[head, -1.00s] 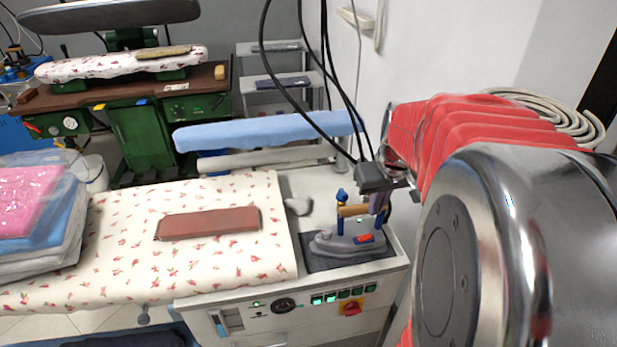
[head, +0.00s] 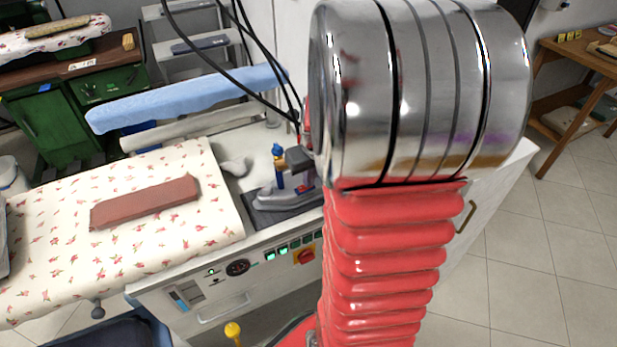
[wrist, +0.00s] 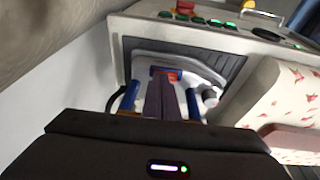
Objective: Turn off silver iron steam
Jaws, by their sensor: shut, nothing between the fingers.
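The silver iron (head: 268,201) rests on a dark pad on the ironing unit's corner, with blue posts and a wooden handle. My arm covers its right part in the head view. In the wrist view the iron (wrist: 205,68) lies ahead of my gripper (wrist: 163,78), and a red button (wrist: 174,76) shows at the fingertips. My gripper is shut and empty, its purple fingers between the blue posts. I cannot tell whether the tips touch the button. The unit's front panel has several green-lit switches (head: 283,251) and a red rotary switch on yellow (head: 305,256).
A floral ironing board (head: 150,228) with a brown pad (head: 145,203) lies left of the iron. Black cables (head: 235,75) hang behind it. A blue sleeve board (head: 185,100) stands behind. Tiled floor at the right is open, before a wooden table (head: 580,55).

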